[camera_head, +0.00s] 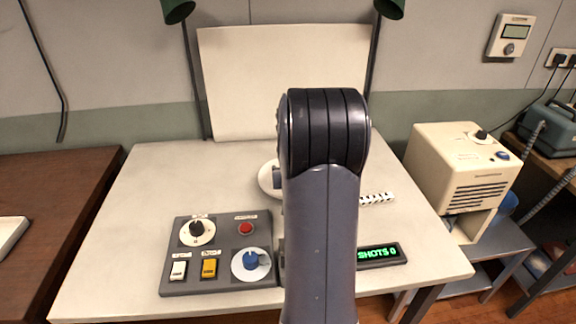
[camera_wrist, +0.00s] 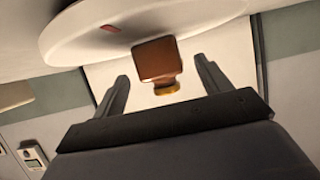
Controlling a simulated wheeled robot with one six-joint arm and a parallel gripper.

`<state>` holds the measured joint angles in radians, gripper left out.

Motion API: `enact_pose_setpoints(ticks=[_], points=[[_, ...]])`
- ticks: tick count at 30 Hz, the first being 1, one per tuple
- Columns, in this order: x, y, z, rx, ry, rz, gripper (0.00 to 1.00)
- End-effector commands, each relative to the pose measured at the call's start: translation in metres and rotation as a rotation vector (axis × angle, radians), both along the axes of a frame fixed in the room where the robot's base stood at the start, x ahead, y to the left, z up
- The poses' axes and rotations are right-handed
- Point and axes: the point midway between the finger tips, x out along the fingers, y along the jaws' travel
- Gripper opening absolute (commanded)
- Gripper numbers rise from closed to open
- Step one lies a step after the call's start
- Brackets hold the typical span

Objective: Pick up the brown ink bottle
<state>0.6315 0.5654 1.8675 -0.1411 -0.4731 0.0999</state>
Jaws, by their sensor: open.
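The brown ink bottle (camera_wrist: 157,60) has a squarish body and a yellowish cap. In the wrist view, which is tipped nearly upside down, it stands on a white round platform (camera_wrist: 75,32) with a small red mark. My gripper (camera_wrist: 161,68) is open, with one finger on each side of the bottle in the picture. Clear gaps show between the fingers and the bottle, and I cannot tell how far in depth it sits. In the head view my arm hides the bottle, and only the left edge of the platform (camera_head: 265,181) shows.
The pale table (camera_head: 110,263) holds a control panel (camera_head: 217,284) with knobs and switches, a "SHOTS 0" display (camera_head: 378,256) and a black-and-white strip (camera_head: 376,198). A white backdrop board (camera_head: 240,80) stands behind. A cream machine (camera_head: 440,165) stands to the right.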

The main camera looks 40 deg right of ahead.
Motion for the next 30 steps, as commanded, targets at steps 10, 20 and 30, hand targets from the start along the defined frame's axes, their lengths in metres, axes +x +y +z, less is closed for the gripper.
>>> enact_pose_setpoints(ticks=[10, 20, 30], points=[[0.022, -0.012, -0.009, -0.001, 0.001, 0.002, 0.73], [0.021, -0.012, -0.010, -0.001, 0.000, 0.000, 0.61], [0.021, -0.012, -0.010, -0.001, 0.000, 0.000, 0.33]])
